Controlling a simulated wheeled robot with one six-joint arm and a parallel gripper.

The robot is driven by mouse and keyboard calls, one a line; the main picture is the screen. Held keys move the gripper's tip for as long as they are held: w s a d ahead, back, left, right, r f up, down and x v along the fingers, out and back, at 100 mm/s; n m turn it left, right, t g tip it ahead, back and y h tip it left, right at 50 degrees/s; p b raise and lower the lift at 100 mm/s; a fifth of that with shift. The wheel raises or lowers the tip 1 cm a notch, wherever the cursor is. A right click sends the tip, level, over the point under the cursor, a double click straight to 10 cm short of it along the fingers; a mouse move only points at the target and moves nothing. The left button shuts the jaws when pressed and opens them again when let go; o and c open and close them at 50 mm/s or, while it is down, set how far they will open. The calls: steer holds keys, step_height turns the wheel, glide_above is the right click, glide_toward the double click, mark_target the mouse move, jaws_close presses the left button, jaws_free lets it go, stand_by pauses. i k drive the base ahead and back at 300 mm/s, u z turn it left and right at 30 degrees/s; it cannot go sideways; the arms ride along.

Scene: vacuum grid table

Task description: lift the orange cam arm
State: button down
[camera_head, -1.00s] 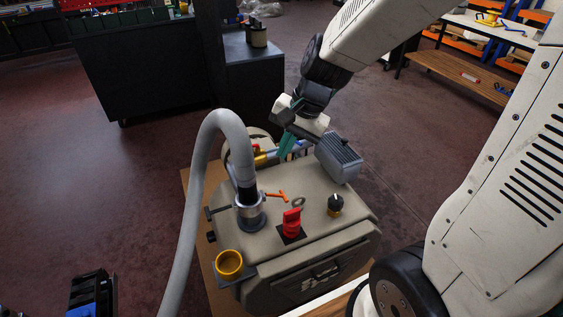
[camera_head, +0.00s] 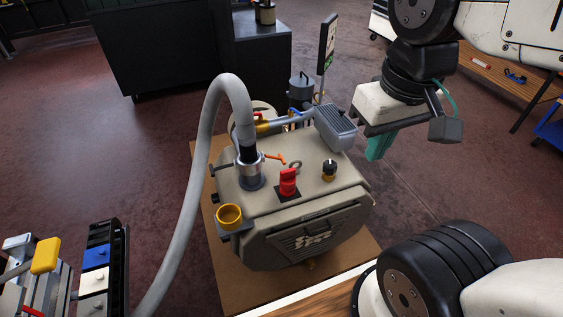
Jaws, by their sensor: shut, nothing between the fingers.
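The orange cam arm (camera_head: 273,158) is a small lever at the right side of the metal hose coupling (camera_head: 250,170) on top of the beige vacuum unit. It points out to the right, roughly level. My gripper (camera_head: 376,148) has teal fingers that are shut and empty. It hangs in the air to the right of the vacuum unit, well apart from the cam arm and touching nothing that I can see.
A thick grey hose (camera_head: 193,190) arches up from the coupling and down to the left. A red knob (camera_head: 288,181), a black-and-yellow knob (camera_head: 329,169) and a yellow ring (camera_head: 229,215) stand on the unit. A grey ribbed motor (camera_head: 336,127) lies between my gripper and the coupling.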

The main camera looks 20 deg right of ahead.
mark_target(280, 157)
steer(key=k, duration=0.65)
steer(key=z, duration=1.8)
steer(key=i, duration=4.2)
steer(key=u, duration=4.3)
steer(key=i, duration=0.5)
steer(key=z, duration=0.1)
